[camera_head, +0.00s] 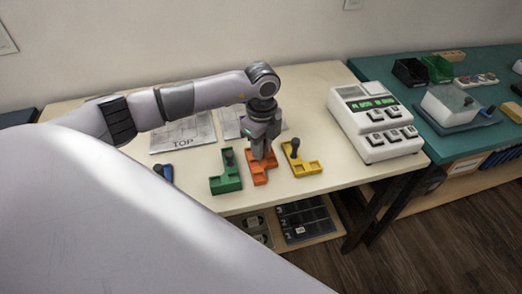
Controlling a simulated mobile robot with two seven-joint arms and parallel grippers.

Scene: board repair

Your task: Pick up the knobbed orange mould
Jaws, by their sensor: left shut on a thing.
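The orange mould (260,174) stands on the pale tabletop between a green mould and a yellow mould. My left gripper (260,152) is directly above it, pointing down, and is shut on the mould's knob. The knob itself is hidden by the gripper. The mould appears at table level; I cannot tell whether it is touching the table. My right gripper is not in view.
The green knobbed mould (226,177) is close on the left and the yellow knobbed mould (301,166) close on the right. A blue piece (164,172) is partly hidden by my arm. A white device with keys (375,122) stands at right. Grey plates (184,135) lie behind.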

